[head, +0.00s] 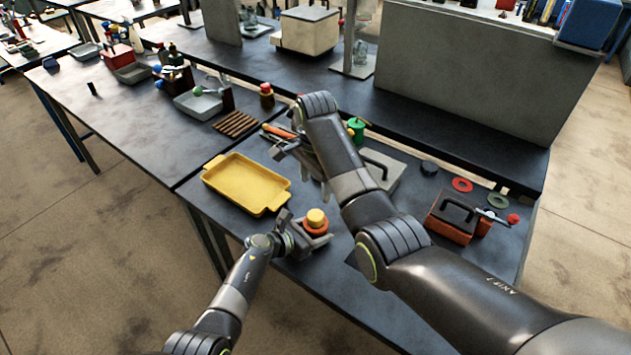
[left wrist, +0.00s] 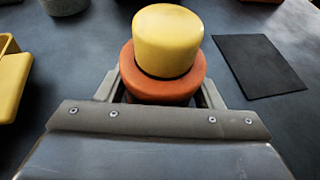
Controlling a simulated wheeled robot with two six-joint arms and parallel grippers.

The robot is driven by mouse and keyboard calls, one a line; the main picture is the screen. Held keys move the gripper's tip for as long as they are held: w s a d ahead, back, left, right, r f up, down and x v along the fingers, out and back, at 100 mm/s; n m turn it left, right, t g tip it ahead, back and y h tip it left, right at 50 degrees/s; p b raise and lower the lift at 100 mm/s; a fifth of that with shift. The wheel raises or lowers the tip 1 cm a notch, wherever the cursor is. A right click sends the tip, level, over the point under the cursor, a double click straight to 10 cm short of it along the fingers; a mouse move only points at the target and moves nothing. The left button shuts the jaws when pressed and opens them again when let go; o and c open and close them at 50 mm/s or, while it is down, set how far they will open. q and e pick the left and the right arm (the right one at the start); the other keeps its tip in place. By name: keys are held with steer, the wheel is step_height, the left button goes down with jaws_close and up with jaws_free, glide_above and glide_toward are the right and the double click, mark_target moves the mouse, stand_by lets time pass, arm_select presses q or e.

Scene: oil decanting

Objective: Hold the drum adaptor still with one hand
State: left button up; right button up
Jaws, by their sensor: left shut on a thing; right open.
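The drum adaptor looks to be the orange round piece (head: 315,228) with a yellow cap (head: 316,217) on top. It stands upright on the dark table near the front edge. My left gripper (head: 303,236) is shut around the orange part from the front left. In the left wrist view the orange part (left wrist: 130,75) sits between the two fingers (left wrist: 160,97), with the yellow cap (left wrist: 167,40) above them. My right gripper (head: 300,165) is open above the table, beyond the adaptor, with its arm hiding part of the table.
A yellow tray (head: 247,183) lies left of the adaptor. Behind are brown sticks (head: 236,123), a green-topped item (head: 356,125) and a grey tray (head: 198,103). To the right are a red box with a black handle (head: 452,217), a red ring (head: 462,185) and a green ring (head: 497,201).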

arm_select(q)
steer(key=o, duration=1.5)
steer(key=shift+a+r, duration=0.1)
